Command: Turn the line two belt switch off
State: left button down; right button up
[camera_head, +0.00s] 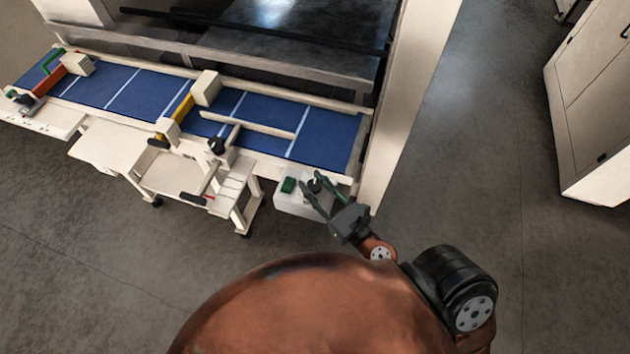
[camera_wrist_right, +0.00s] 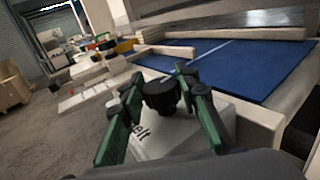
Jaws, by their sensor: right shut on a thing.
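A black rotary knob (camera_wrist_right: 161,93) sits on a white switch box (camera_wrist_right: 190,132) whose label is partly hidden and shows only letters ending in "elt". In the head view the white box (camera_head: 290,205) stands at the right end of the blue belt, with a green part (camera_head: 288,185) on its top left. My right gripper (camera_head: 316,190) reaches it from the lower right. In the right wrist view its green-padded fingers (camera_wrist_right: 160,95) are on both sides of the knob and shut on it. The knob's pointer direction cannot be told. My left gripper is not in view.
The blue belt (camera_head: 255,118) runs along the back, with a yellow bar (camera_head: 182,106) and a red bar (camera_head: 49,81) across it. A white wheeled cart (camera_head: 165,176) stands left of the box. A white cabinet (camera_head: 595,105) stands far right. The floor between is clear.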

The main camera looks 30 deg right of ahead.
jog(key=shift+m+h+p, duration=0.6)
jog(key=shift+m+h, duration=0.5)
jog(key=shift+h, duration=0.6)
jog(key=o, duration=1.2)
jog(key=shift+c, duration=0.2)
jog(key=s+a, duration=0.1)
jog(key=s, duration=1.1)
jog(key=shift+a, duration=0.15)
